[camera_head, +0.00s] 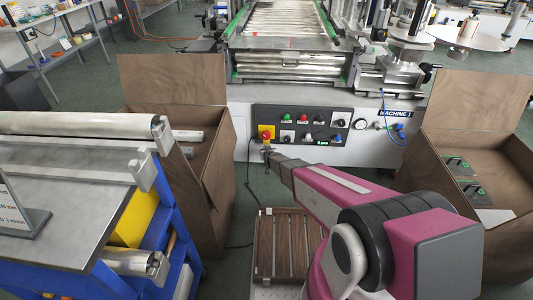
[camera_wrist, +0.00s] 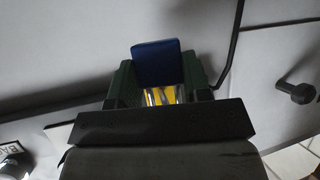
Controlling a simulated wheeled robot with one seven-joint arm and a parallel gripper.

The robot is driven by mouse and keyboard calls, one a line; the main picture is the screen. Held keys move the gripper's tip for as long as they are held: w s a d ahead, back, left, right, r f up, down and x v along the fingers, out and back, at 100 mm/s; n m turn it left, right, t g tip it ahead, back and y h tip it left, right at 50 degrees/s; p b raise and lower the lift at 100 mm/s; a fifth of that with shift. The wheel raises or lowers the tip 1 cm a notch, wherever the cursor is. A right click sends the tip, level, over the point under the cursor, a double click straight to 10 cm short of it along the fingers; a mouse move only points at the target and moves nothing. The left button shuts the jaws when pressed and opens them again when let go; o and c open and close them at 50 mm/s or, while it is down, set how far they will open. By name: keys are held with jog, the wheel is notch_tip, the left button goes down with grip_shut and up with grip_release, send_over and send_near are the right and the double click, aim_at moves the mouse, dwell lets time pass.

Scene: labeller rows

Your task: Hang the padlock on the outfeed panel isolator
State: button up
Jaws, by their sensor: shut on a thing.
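My gripper (camera_head: 268,152) reaches the front of the machine, just below a red and yellow isolator switch (camera_head: 266,131) at the left end of the dark control panel. In the wrist view, my gripper (camera_wrist: 160,82) is shut on the padlock (camera_wrist: 157,62), whose blue body sits between the two dark green fingers. Shiny metal, apparently the shackle, shows below the blue body against a yellow patch. I cannot tell whether the shackle passes through the isolator or is only near it. In the head view the padlock is too small to make out.
The panel (camera_head: 300,126) carries several buttons, with a gauge (camera_head: 361,124) to its right. Brown open boxes stand at left (camera_head: 207,190) and right (camera_head: 480,150). A slatted wooden pallet (camera_head: 283,245) lies on the floor below my arm. A blue cart (camera_head: 180,245) stands at left.

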dwell(0.4)
jog(key=o, duration=1.1)
jog(key=s+d+r+m+g+h, duration=0.1)
jog(key=s+d+r+g, duration=0.3)
jog(key=s+d+r, duration=0.3)
jog(key=s+d+r+g+h, duration=0.1)
jog(key=s+d+r+g, duration=0.3)
jog(key=s+d+r, duration=0.4)
jog(key=s+d+r+m+g, duration=0.1)
jog(key=s+d+r+g, duration=0.3)
jog(key=s+d+r, duration=0.4)
jog(key=s+r, duration=0.5)
jog(key=s, duration=0.7)
jog(key=shift+s+r+m+h, duration=0.3)
jog(key=shift+s+r+h, duration=0.1)
jog(key=shift+d, duration=0.1)
